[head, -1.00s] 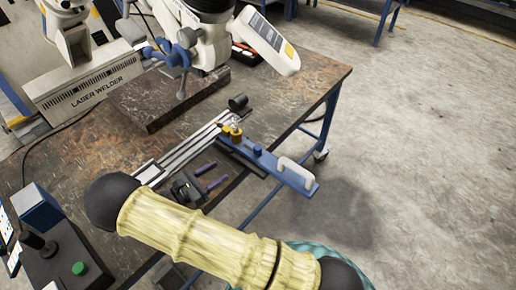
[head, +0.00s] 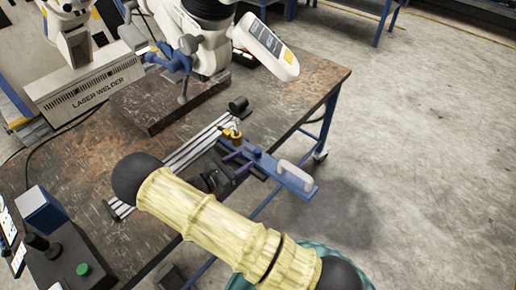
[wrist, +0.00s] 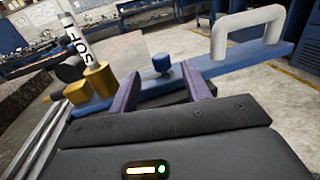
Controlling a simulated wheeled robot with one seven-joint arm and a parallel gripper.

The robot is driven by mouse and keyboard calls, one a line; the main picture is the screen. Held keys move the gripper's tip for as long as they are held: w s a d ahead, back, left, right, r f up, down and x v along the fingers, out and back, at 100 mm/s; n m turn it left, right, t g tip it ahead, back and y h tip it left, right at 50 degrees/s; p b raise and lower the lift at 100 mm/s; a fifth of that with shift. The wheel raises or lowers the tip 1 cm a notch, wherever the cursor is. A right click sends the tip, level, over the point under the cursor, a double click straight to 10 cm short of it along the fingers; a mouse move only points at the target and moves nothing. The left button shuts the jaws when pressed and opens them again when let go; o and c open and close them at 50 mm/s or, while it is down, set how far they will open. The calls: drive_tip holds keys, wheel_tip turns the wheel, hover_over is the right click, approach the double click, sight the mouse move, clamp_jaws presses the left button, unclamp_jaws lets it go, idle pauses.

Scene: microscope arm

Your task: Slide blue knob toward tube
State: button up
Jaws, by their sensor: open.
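The blue knob (head: 257,152) stands on a long blue bar (head: 290,178) near the table's front edge. In the wrist view the knob (wrist: 161,62) shows just beyond and between my fingers. I cannot tell whether a finger touches the knob. A white tube with black lettering (wrist: 75,40) stands upright by yellow blocks (wrist: 98,82), left of the knob.
A white handle (head: 295,176) rises from the bar's right end. Silver rails (head: 195,145) run along the table left of the bar. A laser welder (head: 90,92) and microscope stand behind. Floor to the right is clear.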

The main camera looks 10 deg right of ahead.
sight(258, 150)
drive_tip(key=p+x, duration=0.1)
drive_tip(key=x, duration=0.6)
drive_tip(key=shift+w+d, duration=0.15)
drive_tip(key=shift+d, duration=0.15)
clamp_jaws()
